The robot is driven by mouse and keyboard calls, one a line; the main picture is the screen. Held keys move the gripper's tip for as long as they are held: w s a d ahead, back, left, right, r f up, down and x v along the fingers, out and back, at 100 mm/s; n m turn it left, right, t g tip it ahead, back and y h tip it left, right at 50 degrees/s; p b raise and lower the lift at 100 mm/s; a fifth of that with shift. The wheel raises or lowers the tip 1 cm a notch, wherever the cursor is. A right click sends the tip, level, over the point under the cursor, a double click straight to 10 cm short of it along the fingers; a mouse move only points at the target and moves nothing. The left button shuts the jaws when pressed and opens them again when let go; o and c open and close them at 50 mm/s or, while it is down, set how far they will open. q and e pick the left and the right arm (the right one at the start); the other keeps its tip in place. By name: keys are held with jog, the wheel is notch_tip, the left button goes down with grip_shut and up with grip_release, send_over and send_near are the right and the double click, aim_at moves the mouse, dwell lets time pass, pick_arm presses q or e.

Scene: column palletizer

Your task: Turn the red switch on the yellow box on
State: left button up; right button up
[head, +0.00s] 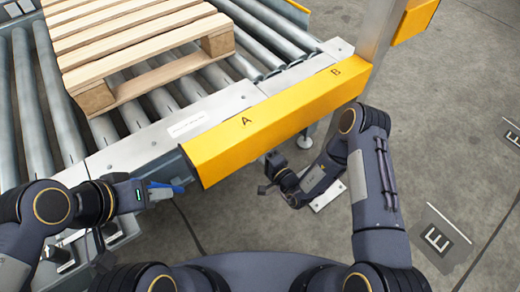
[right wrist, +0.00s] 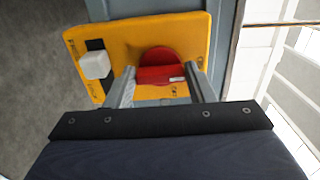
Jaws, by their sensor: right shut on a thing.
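The yellow box (right wrist: 192,32) shows its face in the right wrist view. A round red switch (right wrist: 168,58) with a raised bar-shaped handle sits on it. My right gripper (right wrist: 162,84) has its two grey fingers on either side of the handle and is shut on it. In the head view my right gripper (head: 267,178) is low, beneath the orange-yellow beam; the red switch cannot be seen there. My left gripper (head: 172,187) is beside the beam's left end, away from the switch; its finger gap is not clear.
The orange-yellow beam (head: 275,118), marked A and B, borders the roller conveyor (head: 40,110). A wooden pallet (head: 135,40) rests on the rollers. Open grey floor (head: 450,130) lies to the right.

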jog(key=shift+f, duration=0.1)
dwell(0.4)
jog(key=o, duration=1)
jog(key=p+v, duration=0.1)
jog(key=v, duration=0.7)
